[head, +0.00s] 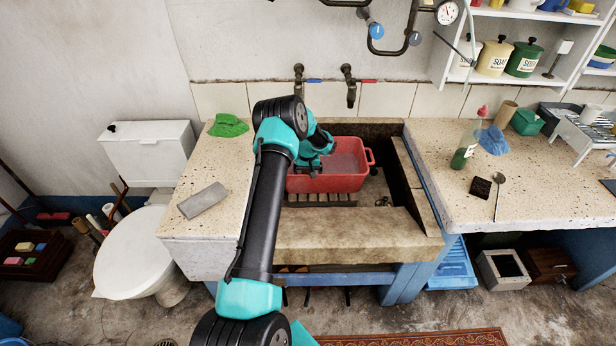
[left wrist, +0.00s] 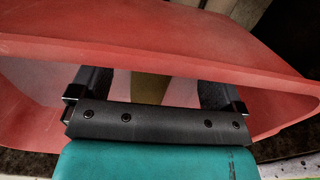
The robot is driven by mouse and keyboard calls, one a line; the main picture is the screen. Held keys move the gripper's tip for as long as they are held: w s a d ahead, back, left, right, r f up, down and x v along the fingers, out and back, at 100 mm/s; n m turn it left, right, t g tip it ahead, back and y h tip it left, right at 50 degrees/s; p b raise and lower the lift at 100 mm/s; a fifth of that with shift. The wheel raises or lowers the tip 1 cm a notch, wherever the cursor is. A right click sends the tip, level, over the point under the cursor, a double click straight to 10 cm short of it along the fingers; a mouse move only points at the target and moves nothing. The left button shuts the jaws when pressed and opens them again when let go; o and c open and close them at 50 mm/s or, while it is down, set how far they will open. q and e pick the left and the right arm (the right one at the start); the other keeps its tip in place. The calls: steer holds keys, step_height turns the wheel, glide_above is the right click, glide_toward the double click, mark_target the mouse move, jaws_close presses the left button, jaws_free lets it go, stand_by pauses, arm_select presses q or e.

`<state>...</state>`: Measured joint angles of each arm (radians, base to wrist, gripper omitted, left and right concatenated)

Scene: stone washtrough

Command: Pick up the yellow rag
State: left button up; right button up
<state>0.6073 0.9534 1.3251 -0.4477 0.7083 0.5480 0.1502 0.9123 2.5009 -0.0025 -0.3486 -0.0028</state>
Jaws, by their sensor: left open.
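My left gripper (head: 313,172) reaches down into the red basin (head: 345,182) in the stone trough. In the left wrist view my left gripper (left wrist: 153,80) has its two dark fingers wide apart, partly behind the near red rim (left wrist: 150,58). An olive-yellow strip (left wrist: 150,92), which may be the yellow rag, shows between the fingers with paler pink patches on both sides. Most of it is hidden by the rim and the gripper body, and I cannot tell if the fingers touch it. In the head view no yellow rag shows; my arm covers part of the basin. My right gripper is not in view.
Two taps (head: 348,85) stand behind the trough. A green cloth (head: 228,126) and a grey block (head: 203,200) lie on the left counter. A green bottle (head: 467,145), a blue cloth (head: 493,140) and a spoon (head: 498,195) are on the right counter.

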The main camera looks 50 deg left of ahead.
arm_select(q)
steer(key=shift+f, duration=2.6)
steer(key=shift+c, duration=0.2)
steer(key=c, duration=1.1)
